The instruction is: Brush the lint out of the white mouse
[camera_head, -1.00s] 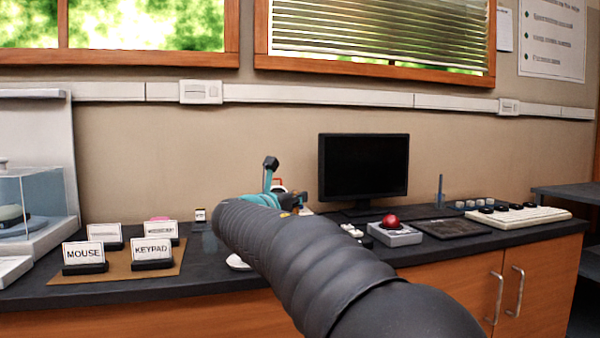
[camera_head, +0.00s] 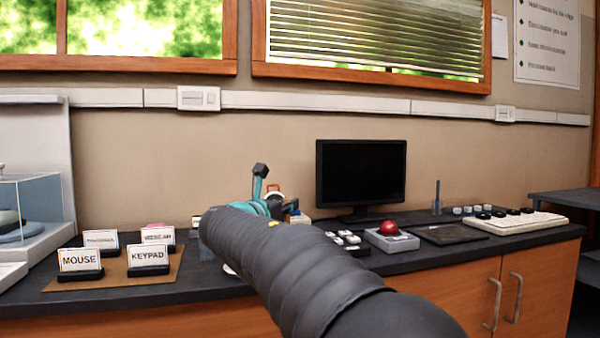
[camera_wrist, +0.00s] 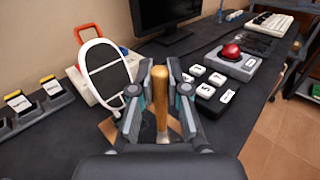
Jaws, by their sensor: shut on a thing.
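My gripper (camera_wrist: 160,104) is shut on a wooden-handled tool (camera_wrist: 160,88), which looks like the brush. In the head view my arm hides the gripper's fingers. A small white edge (camera_head: 229,268) shows beneath my arm near the counter front; it may be the white mouse, but most of it is covered. In the wrist view a white oval frame with dark panels (camera_wrist: 105,70) stands tilted just left of the gripper; I cannot tell whether it is the mouse. No lint is discernible.
A monitor (camera_head: 361,172), a red-button box (camera_head: 391,236) and a keypad (camera_wrist: 208,84) stand to the right. A red-handled container (camera_wrist: 88,36) is behind the oval. Label cards, including the MOUSE card (camera_head: 80,260), stand on a brown board (camera_head: 120,277) at left.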

